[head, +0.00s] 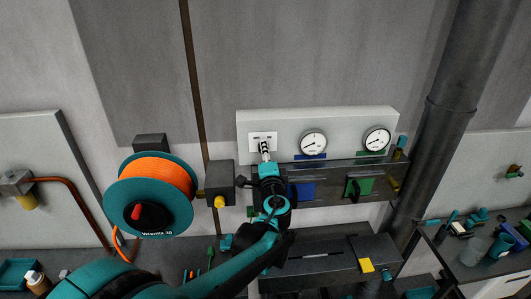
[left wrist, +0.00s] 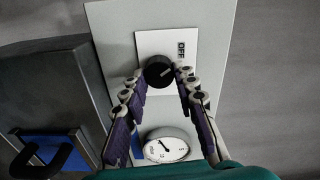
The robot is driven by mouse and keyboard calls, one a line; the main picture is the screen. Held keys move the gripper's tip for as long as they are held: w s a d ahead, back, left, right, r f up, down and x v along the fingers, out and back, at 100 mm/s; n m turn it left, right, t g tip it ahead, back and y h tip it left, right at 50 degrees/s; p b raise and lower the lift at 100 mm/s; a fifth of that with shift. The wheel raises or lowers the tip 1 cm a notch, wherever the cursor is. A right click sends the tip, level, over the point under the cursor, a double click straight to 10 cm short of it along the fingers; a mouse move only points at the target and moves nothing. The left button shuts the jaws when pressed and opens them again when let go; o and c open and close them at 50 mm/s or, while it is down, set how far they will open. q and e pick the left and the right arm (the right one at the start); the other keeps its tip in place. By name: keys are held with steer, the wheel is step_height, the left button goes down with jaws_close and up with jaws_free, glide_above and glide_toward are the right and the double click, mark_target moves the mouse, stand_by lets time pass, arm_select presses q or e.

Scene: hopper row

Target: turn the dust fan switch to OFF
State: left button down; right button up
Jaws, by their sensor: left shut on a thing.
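The dust fan switch is a round black knob (left wrist: 158,72) on a white plate (left wrist: 172,45) marked OFF. In the head view the white plate (head: 257,137) is at the left of a pale panel on the wall. My left gripper (left wrist: 162,75) has its fingers shut on the knob, one finger on each side. In the head view my left gripper (head: 265,152) covers the knob. A pale line on the knob points toward the upper right in the left wrist view. My right gripper is not in view.
Two round gauges (head: 313,142) (head: 377,139) sit on the panel right of the switch. An orange hose reel (head: 149,194) hangs at left; a thick pipe (head: 437,130) runs at right.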

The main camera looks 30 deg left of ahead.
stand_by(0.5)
arm_select(q)
steer(key=c, duration=1.2)
jaws_free()
steer(key=v, duration=1.2)
